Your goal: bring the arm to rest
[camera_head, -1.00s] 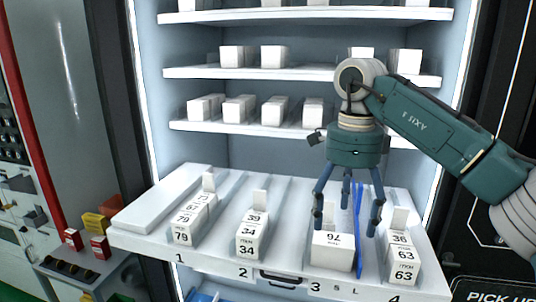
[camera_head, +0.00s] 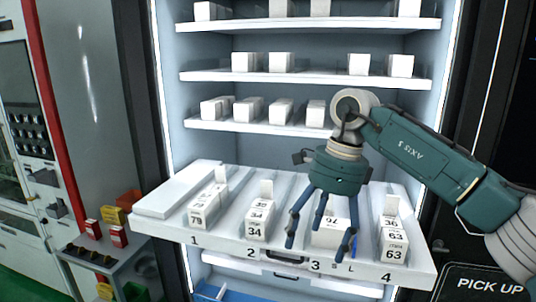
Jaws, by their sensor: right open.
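My right arm (camera_head: 425,160) comes in from the right, dark green. My right gripper (camera_head: 318,232) is open, its blue fingers spread and pointing down. It hangs in front of lane 3 of the pulled-out white shelf (camera_head: 215,241) and holds nothing. A white box (camera_head: 328,236) marked 76 stands in lane 3, partly hidden behind the fingers. I cannot tell the exact gap between fingers and box. My left gripper does not show.
White boxes marked 79 (camera_head: 198,218), 34 (camera_head: 256,230) and 63 (camera_head: 394,247) stand in lanes 1, 2 and 4. Upper shelves (camera_head: 290,75) hold more boxes. A grey stand (camera_head: 88,247) with small boxes is at left.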

